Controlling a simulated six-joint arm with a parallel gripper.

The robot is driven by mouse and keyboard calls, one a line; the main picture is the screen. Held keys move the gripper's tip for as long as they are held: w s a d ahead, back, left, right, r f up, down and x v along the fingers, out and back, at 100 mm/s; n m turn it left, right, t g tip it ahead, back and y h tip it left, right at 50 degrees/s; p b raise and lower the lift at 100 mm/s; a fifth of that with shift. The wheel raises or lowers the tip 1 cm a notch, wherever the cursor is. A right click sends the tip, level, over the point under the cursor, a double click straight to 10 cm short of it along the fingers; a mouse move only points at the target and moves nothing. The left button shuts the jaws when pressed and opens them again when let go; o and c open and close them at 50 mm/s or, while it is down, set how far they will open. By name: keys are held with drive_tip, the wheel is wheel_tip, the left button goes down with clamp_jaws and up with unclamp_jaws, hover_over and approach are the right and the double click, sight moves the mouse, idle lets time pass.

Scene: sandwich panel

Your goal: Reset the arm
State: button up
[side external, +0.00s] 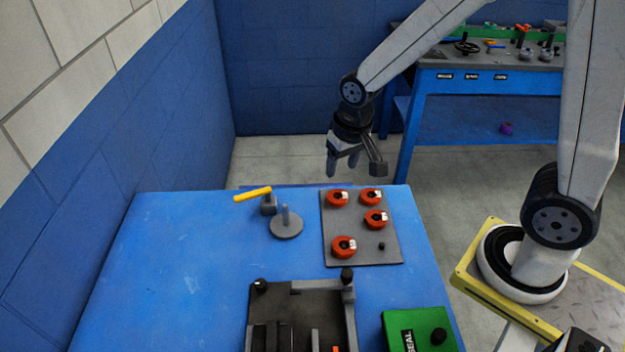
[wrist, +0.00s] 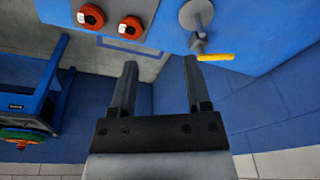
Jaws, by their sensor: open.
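My gripper (side external: 345,168) hangs in the air just past the far edge of the blue table (side external: 170,270), above the grey panel's far end. Its fingers point down and are apart with nothing between them. The wrist view shows the same two open fingers (wrist: 158,88), with floor and blue wall beyond them. My arm reaches in from the right side.
A dark panel (side external: 362,253) holds several red round parts (side external: 344,247). A yellow-handled lever (side external: 253,194) and a grey disc with a post (side external: 286,228) stand left of it. A dark fixture (side external: 300,300) and a green box (side external: 410,325) sit nearer. A workbench (side external: 485,80) stands behind.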

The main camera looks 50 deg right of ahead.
drive_tip(key=s+d+n, duration=0.1)
drive_tip(key=s+n, duration=0.2)
drive_tip(key=s, duration=0.3)
drive_tip(key=shift+s+d+f+t, duration=0.15)
drive_tip(key=shift+s+f+t, duration=0.2)
drive_tip(key=shift+s+t, duration=0.05)
